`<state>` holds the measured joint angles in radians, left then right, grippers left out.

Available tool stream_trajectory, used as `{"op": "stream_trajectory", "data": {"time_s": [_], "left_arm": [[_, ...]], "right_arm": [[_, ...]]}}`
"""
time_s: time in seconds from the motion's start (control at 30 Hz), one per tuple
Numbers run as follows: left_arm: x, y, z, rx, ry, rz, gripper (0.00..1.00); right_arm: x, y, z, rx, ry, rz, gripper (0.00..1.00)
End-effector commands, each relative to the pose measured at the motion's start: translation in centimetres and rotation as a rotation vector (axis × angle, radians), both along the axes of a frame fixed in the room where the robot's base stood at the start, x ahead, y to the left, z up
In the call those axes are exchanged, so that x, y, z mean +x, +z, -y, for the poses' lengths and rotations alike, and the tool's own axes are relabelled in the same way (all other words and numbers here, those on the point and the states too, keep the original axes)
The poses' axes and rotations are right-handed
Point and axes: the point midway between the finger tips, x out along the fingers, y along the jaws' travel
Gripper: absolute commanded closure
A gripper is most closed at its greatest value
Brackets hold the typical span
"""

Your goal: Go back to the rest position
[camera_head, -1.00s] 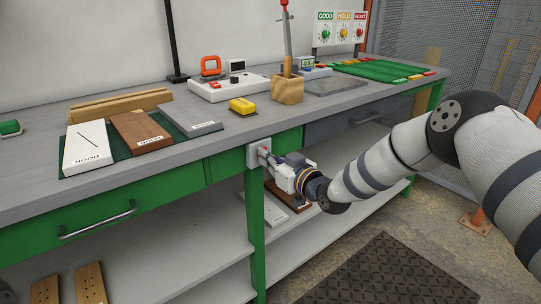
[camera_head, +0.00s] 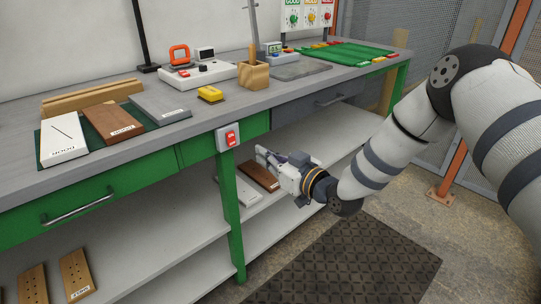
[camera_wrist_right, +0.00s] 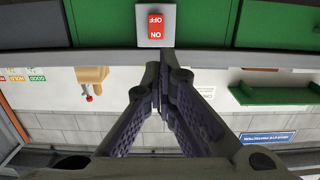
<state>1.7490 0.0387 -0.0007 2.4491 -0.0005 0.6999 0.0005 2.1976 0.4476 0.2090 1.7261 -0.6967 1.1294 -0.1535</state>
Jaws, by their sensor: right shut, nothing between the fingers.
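My right gripper (camera_head: 262,153) is shut and empty in the head view, held in front of the workbench (camera_head: 225,112) below the tabletop. It is to the right of a white switch box (camera_head: 228,137) with a red rocker on the bench's front leg, with a gap between them. My left gripper is not in view.
Boards (camera_head: 114,122) lie on a green mat at the bench's left. A yellow block (camera_head: 210,94), a wooden holder (camera_head: 253,76) and a green tray (camera_head: 347,53) stand further right. More boards lie on the lower shelf (camera_head: 150,250). The floor by a dark mat (camera_head: 345,262) is clear.

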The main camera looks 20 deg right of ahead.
Motion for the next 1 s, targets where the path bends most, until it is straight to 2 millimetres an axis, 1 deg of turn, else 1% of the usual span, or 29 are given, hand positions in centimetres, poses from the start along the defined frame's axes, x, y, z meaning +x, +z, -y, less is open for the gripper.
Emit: {"op": "stream_trajectory", "data": {"time_s": [0.13, 0.57, 0.63, 0.67, 0.73, 0.77, 0.8, 0.87, 0.9, 0.97, 1.0], "left_arm": [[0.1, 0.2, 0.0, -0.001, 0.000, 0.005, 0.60], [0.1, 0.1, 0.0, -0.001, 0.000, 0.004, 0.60], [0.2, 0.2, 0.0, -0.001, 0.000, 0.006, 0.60], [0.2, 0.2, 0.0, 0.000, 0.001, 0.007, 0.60], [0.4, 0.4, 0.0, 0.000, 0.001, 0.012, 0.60], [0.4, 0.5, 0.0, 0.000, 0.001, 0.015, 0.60], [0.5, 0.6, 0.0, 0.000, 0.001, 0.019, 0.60], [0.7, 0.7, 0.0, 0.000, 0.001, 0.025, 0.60], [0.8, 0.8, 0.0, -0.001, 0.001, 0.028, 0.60], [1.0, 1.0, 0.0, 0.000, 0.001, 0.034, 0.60], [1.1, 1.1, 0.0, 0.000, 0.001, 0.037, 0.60]], "right_arm": [[-0.8, 0.0, 0.3, 0.000, 0.000, -0.001, 1.00], [-0.9, -0.2, 0.3, -0.001, 0.000, -0.005, 1.00], [-1.5, -1.4, -0.1, 0.001, 0.002, -0.043, 1.00], [-2.2, -2.5, -0.4, 0.004, 0.002, -0.081, 1.00], [-4.9, -6.5, -1.4, 0.007, 0.000, -0.221, 1.00], [-6.6, -8.7, -1.9, 0.006, -0.004, -0.298, 1.00], [-9.2, -11.6, -2.4, 0.004, -0.011, -0.412, 1.00], [-13.8, -15.6, -2.9, -0.004, -0.027, -0.582, 1.00], [-17.1, -17.9, -3.1, -0.014, -0.041, -0.694, 1.00], [-22.4, -20.8, -3.2, -0.034, -0.065, -0.861, 1.00], [-26.1, -22.4, -3.0, -0.052, -0.084, -0.971, 1.00]]}}
